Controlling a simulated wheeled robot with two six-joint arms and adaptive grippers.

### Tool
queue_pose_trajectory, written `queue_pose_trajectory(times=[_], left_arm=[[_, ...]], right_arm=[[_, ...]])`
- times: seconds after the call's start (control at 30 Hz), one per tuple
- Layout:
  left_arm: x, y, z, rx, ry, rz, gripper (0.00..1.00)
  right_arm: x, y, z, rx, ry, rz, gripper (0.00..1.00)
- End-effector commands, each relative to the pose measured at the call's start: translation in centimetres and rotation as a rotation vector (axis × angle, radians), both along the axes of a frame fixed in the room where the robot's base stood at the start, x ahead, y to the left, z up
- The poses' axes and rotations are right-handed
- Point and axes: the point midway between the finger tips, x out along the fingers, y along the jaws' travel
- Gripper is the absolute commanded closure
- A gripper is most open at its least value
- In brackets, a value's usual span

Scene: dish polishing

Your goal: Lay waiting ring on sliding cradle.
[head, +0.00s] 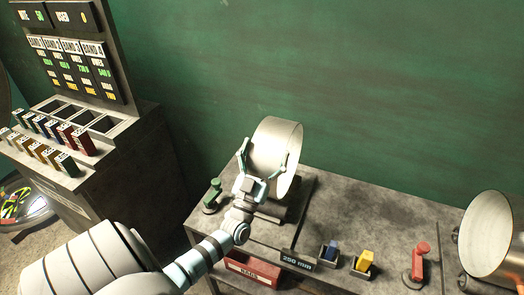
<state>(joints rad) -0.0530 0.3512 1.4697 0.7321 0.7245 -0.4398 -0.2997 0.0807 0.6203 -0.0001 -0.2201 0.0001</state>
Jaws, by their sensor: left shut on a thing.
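A wide pale metal ring (276,138) stands on edge at the left part of the grey workbench (345,205). My left gripper (263,160) has its fingers around the near side of the ring and is shut on it. A dark grey base (270,212), which looks like the sliding cradle, is below the ring, partly hidden by my gripper. I cannot tell whether the ring touches it. My right gripper is not in view.
A second round metal piece (486,232) is at the bench's right edge. A green handle (212,196), red handle (419,262), blue block (331,250), yellow block (365,262) and "250 mm" sign (297,262) are on the bench. A red box (252,270) is at the front.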

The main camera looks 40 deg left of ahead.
Motion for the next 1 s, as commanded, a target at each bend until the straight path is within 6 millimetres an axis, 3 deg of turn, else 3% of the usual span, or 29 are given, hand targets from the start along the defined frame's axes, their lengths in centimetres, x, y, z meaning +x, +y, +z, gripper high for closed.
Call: queue_pose_trajectory(times=[0.1,0.5,0.93,0.97,1.0], left_arm=[[0.8,0.3,0.2,0.003,-0.014,0.001,0.78],[0.8,0.3,-2.6,0.003,-0.012,0.002,0.78],[0.8,0.3,-3.0,0.002,-0.013,0.001,0.78],[0.8,0.3,-3.0,0.002,-0.013,0.001,0.14],[0.8,0.3,-3.0,0.002,-0.013,0.001,0.08]], right_arm=[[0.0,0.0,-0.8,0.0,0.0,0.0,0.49],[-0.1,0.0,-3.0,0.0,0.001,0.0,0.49],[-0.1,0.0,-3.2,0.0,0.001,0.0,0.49],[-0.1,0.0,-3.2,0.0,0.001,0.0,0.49],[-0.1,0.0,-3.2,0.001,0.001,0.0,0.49]])
